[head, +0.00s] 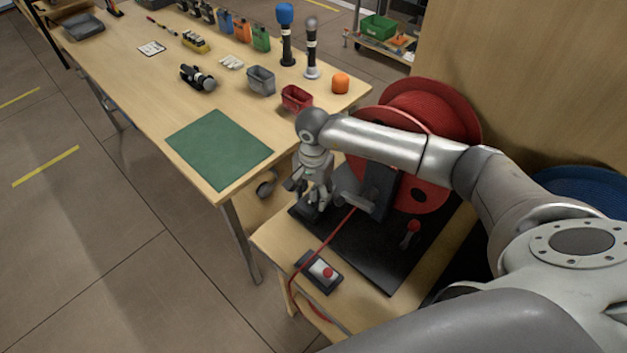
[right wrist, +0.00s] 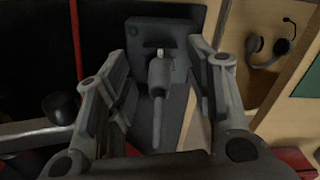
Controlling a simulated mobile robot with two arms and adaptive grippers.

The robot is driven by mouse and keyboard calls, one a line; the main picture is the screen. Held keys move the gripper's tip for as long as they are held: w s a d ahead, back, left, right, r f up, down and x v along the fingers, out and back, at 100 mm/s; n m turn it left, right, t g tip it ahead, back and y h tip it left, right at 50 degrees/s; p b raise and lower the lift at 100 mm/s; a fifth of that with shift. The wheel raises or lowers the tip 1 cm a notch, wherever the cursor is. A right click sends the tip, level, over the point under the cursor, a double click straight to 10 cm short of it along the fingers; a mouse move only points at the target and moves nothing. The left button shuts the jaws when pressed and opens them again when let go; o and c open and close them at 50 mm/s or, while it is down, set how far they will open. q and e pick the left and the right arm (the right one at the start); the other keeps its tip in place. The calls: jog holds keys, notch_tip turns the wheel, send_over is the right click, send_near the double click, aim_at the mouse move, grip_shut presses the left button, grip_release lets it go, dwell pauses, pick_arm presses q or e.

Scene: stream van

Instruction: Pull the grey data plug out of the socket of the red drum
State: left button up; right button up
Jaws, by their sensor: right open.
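The red drum (head: 408,195) stands upright on a black base plate (head: 375,250) on a low wooden table, partly hidden by my right arm. My right gripper (head: 313,203) points down at the left edge of this plate. In the right wrist view, the grey data plug (right wrist: 158,78) sits with its end at the dark socket block (right wrist: 165,40). My right gripper (right wrist: 160,72) is open, with one finger on each side of the plug and visible gaps between. In the head view the plug is hidden behind the gripper. My left gripper is not in view.
The workbench with a green mat (head: 218,150) and red bin (head: 296,98) is close left. A headset (right wrist: 270,50) hangs nearby.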

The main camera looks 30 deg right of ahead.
jog(key=shift+f, duration=0.2)
grip_shut()
dwell(0.5)
